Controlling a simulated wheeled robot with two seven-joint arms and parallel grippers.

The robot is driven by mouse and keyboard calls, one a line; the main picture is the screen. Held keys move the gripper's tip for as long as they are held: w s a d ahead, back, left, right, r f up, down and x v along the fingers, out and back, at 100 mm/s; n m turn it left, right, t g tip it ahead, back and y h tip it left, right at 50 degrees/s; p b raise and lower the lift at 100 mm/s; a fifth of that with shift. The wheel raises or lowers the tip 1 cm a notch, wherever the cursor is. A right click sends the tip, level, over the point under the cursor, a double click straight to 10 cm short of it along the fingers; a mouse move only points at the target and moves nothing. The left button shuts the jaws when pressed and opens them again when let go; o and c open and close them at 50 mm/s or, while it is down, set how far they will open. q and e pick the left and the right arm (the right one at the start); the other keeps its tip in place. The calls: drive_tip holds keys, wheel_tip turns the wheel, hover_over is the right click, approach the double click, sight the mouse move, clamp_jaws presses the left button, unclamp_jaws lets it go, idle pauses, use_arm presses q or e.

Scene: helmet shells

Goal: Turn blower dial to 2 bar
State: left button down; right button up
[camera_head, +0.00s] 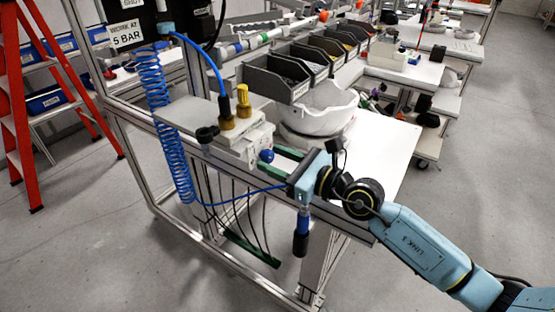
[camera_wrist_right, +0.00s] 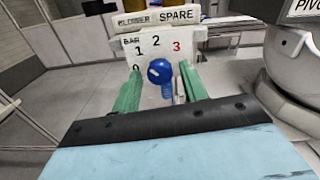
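The blower dial (camera_wrist_right: 159,72) is a blue round knob with a pale mark, on a light panel (camera_wrist_right: 204,60) marked BAR with 0, 1, 2 and a red 3. The mark sits on the knob's left side; its exact setting is hard to read. In the head view the dial (camera_head: 266,156) shows on the front of a grey-white box (camera_head: 240,146). My right gripper (camera_wrist_right: 160,78) is open, its green fingers on either side of the dial. Whether they touch it I cannot tell. In the head view the right gripper (camera_head: 268,161) reaches in from the right. My left gripper is out of view.
A white helmet shell (camera_head: 318,108) stands close behind the gripper, beside grey bins (camera_head: 275,78). A coiled blue hose (camera_head: 165,125) hangs left of the box. Brass fittings (camera_head: 243,100) rise from the box top. The white bench top (camera_head: 390,150) is bare at right.

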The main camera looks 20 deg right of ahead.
drive_tip(key=c, duration=0.8)
drive_tip(key=m+p, duration=0.3)
drive_tip(key=shift+r+m, duration=0.15)
drive_tip(key=shift+m, duration=0.25)
drive_tip(key=m+p, duration=0.2)
drive_tip(key=m, duration=0.1)
drive_tip(key=shift+p, duration=0.4)
drive_tip(key=shift+m+p, duration=0.55)
drive_tip(key=shift+m, duration=0.35)
drive_tip(key=o, duration=1)
drive_tip(key=shift+c, duration=0.2)
